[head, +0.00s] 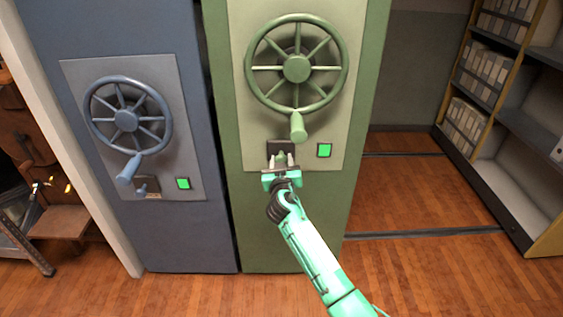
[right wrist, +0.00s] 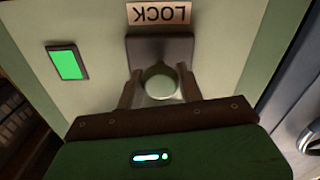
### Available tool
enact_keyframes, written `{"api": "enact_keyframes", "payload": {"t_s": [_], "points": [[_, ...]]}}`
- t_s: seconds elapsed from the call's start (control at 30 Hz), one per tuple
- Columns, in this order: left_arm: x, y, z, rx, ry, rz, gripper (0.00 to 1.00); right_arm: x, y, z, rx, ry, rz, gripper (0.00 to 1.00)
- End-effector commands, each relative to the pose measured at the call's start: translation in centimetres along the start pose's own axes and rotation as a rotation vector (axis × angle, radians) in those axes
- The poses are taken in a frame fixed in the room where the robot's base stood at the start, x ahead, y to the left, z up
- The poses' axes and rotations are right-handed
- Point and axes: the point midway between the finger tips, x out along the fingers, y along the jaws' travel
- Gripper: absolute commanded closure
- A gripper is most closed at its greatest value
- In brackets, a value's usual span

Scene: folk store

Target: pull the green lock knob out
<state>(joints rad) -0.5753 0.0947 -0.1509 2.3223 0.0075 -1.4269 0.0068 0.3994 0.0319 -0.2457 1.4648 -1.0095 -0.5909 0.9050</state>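The green lock knob (right wrist: 160,82) sticks out from a dark plate below the LOCK label in the right wrist view. In the head view the knob (head: 280,157) is small, below the green handwheel. My right gripper (head: 281,161) points at the plate, with one finger on each side of the knob. In the right wrist view my right gripper's fingers (right wrist: 159,84) flank the knob closely; they look open, with narrow gaps beside it. My left gripper is out of view.
The green handwheel (head: 297,69) and its handle (head: 298,127) hang just above my gripper. A lit green square (head: 324,150) is right of the plate. A blue cabinet (head: 190,70) with its own wheel stands left. Open floor (head: 415,195) lies right, before the shelves (head: 510,110).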

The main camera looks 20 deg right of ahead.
Motion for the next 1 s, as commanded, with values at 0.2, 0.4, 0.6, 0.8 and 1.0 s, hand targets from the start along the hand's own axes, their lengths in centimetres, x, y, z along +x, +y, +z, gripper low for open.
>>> {"api": "enact_keyframes", "payload": {"t_s": [0.2,0.4,0.6,0.8,1.0], "points": [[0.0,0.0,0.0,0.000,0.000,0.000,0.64,-0.4,-0.1,0.1,0.001,-0.001,-0.001,1.00],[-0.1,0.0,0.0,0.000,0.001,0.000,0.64,-2.8,-0.1,0.1,0.004,-0.001,-0.001,1.00],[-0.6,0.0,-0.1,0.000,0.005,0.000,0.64,-3.5,-0.1,0.0,0.002,0.000,0.000,1.00],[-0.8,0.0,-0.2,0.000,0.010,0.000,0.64,-3.5,-0.1,0.1,0.001,-0.002,-0.001,0.61],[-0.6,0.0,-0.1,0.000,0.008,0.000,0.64,-3.5,-0.1,0.1,0.001,-0.001,-0.001,0.41]]}}
